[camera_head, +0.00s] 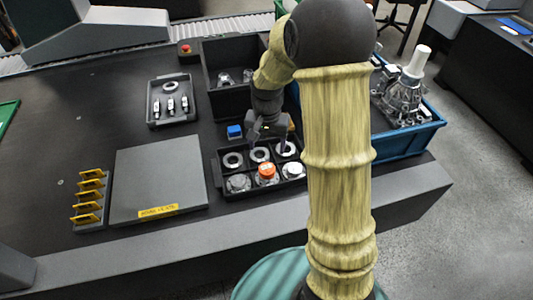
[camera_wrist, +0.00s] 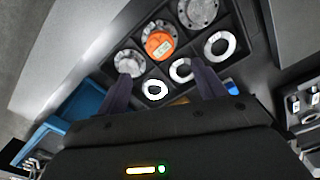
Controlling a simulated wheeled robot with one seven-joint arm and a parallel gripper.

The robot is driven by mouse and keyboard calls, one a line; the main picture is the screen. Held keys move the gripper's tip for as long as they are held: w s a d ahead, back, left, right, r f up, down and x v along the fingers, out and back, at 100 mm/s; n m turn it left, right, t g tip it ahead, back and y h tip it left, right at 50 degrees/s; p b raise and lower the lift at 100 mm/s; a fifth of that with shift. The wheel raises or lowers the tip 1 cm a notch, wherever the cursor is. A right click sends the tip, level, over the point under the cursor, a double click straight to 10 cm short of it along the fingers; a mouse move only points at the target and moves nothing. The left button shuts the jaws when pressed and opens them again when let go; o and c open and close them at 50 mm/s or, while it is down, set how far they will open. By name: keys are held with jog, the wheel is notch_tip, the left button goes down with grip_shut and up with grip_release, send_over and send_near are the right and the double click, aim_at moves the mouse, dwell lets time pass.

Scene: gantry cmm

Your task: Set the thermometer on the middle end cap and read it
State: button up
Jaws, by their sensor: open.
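A black tray (camera_head: 224,176) has several compartments, with pale rings in the back row and metal end caps in the front row. An orange round piece with a pale label, apparently the thermometer (camera_head: 267,171), sits on the middle end cap (camera_head: 267,182). In the wrist view the thermometer (camera_wrist: 158,43) lies between the two outer end caps (camera_wrist: 197,12) and (camera_wrist: 130,63); its reading is too small to tell. My gripper (camera_head: 268,144) is open and empty above the back row of rings. Its fingertips (camera_wrist: 163,82) are apart, with rings visible between them.
A small blue block (camera_head: 234,132) stands behind the tray. A grey plate (camera_head: 158,180) and a yellow-slotted rack (camera_head: 89,200) lie left. A dark bin (camera_head: 226,100) and a small parts tray (camera_head: 156,119) are farther back. A blue crate (camera_head: 400,142) stands right, partly behind my arm.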

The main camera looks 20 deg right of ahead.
jog(key=shift+r, duration=0.75)
jog(key=s+r+n+t, duration=0.2)
jog(key=s+n, duration=0.3)
jog(key=s, duration=0.9)
jog(key=shift+s+r+t, duration=0.2)
jog(key=shift+r+t, duration=0.1)
jog(key=shift+a, duration=0.1)
jog(key=w+p+v, duration=0.2)
jog(key=p+v, duration=1)
jog(key=p, duration=0.1)
jog(key=shift+w+r, duration=0.35)
jog(key=shift+r, duration=0.3)
